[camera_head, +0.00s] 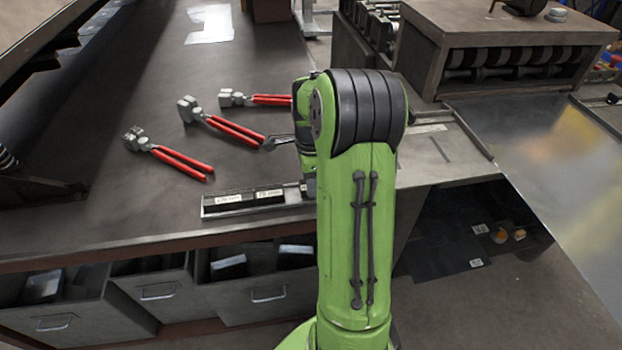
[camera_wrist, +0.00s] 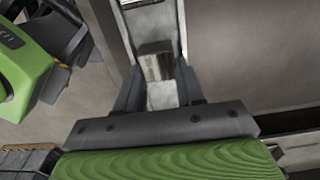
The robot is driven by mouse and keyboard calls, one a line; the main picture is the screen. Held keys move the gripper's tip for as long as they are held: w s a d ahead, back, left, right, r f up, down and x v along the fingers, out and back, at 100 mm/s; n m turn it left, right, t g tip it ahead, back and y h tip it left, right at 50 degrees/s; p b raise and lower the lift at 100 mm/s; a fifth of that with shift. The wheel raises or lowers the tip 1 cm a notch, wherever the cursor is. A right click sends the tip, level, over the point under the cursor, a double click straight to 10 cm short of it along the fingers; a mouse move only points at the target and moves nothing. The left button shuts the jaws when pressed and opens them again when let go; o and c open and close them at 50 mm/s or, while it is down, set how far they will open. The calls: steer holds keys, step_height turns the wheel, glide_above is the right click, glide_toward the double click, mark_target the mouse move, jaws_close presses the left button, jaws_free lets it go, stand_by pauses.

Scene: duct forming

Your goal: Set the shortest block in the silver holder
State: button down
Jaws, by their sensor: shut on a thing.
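The silver holder (camera_head: 252,210) is a long, shallow metal tray near the front edge of the bench in the head view. Dark blocks with white labels (camera_head: 268,196) lie in it, and its right end goes behind my arm. In the wrist view my gripper (camera_wrist: 160,88) is shut on a small greyish block (camera_wrist: 155,62). A pale metal channel, seemingly the silver holder (camera_wrist: 152,22), runs just beyond the block. I cannot tell whether the block touches it.
Several red-handled pliers (camera_head: 182,160) lie on the bench (camera_head: 90,220) behind the holder. A machine with rollers (camera_head: 515,60) stands at the back right. Open drawers (camera_head: 150,295) are below the bench front. The left part of the bench top is mostly clear.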

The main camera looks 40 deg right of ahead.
steer(key=c, duration=0.6)
jaws_free()
step_height(320, 180, up, 16)
steer(key=p, duration=0.5)
steer(key=shift+f, duration=0.1)
